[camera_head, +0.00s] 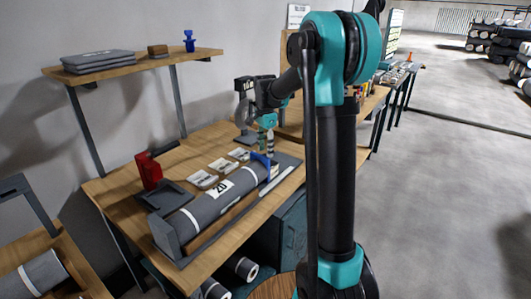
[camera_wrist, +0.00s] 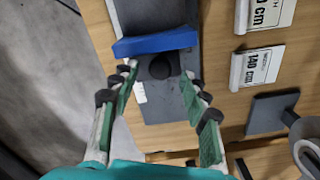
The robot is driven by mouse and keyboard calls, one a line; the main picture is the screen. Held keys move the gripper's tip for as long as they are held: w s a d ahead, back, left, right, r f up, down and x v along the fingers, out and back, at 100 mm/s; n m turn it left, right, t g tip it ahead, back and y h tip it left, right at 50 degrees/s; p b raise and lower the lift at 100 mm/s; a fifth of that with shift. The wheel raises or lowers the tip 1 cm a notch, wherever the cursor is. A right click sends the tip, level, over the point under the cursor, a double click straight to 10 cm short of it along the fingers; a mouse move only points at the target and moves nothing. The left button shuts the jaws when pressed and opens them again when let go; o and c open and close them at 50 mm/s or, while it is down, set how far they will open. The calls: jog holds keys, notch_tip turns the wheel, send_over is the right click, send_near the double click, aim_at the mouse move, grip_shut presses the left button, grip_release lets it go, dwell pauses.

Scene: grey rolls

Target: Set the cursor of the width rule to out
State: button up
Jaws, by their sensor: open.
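The blue cursor (camera_head: 265,163) stands across the far end of the grey roll's cradle, which seems to carry the width rule. In the wrist view the blue cursor (camera_wrist: 155,43) is a bar across the grey track (camera_wrist: 165,108). My gripper (camera_wrist: 160,74) is open, its two green-padded fingers on either side of a dark round knob (camera_wrist: 160,66) just below the bar. I cannot tell whether the fingers touch it. In the head view my gripper (camera_head: 268,143) points down over the cursor. No "out" mark is readable.
A grey roll labelled 20 (camera_head: 205,209) lies in the cradle. Cards stand beside it, one reading 140 cm (camera_wrist: 257,68). A red block (camera_head: 148,171) stands at the bench's left. A shelf (camera_head: 140,64) hangs behind. Open floor (camera_head: 440,190) lies right.

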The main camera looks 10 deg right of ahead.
jog(key=shift+f, duration=1)
grip_shut()
